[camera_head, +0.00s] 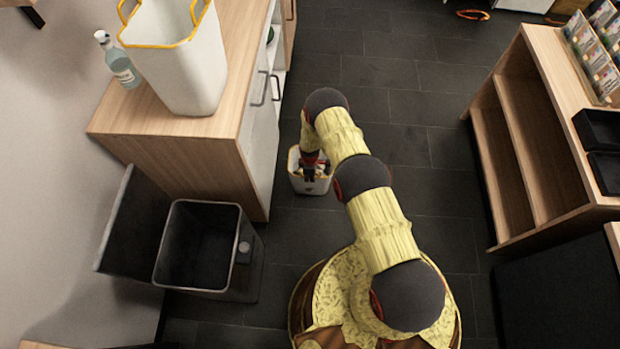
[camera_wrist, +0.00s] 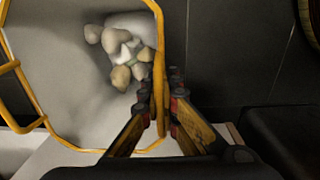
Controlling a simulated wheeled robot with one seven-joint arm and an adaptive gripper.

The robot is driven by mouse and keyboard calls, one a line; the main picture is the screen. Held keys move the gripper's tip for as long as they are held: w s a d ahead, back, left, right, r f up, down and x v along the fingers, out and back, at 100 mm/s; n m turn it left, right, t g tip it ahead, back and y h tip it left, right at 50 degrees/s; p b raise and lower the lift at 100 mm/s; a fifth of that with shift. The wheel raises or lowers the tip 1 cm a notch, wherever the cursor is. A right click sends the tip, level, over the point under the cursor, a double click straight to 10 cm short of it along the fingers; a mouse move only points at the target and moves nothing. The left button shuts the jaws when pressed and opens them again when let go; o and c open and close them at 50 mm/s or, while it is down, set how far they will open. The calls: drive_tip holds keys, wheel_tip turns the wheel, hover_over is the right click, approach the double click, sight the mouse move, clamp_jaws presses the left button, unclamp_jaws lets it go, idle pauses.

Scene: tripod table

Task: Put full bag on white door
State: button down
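The full bag (camera_head: 306,184) is small and white with a yellow rim, low over the dark floor beside the counter. In the wrist view the bag (camera_wrist: 60,75) is open at the top, with several pale, rounded lumps inside. My gripper (camera_head: 312,170) is at its rim. In the wrist view my gripper (camera_wrist: 161,88) has a finger on each side of the yellow rim and appears shut on it. I cannot tell whether the bag touches the floor. The white door (camera_head: 262,140) is the counter's front, left of the bag, with dark handles.
A larger white bag (camera_head: 185,65) with a yellow rim and a bottle (camera_head: 122,68) stand on the wooden counter (camera_head: 225,125). An open black bin (camera_head: 198,245) stands below its near end. A wooden shelf unit (camera_head: 548,130) is at right. Tiled floor between is clear.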

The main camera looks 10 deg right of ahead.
drive_tip(key=c, duration=2.5)
unclamp_jaws()
drive_tip(key=shift+f, duration=0.1)
drive_tip(key=o, duration=0.5)
drive_tip(key=shift+c, duration=0.2)
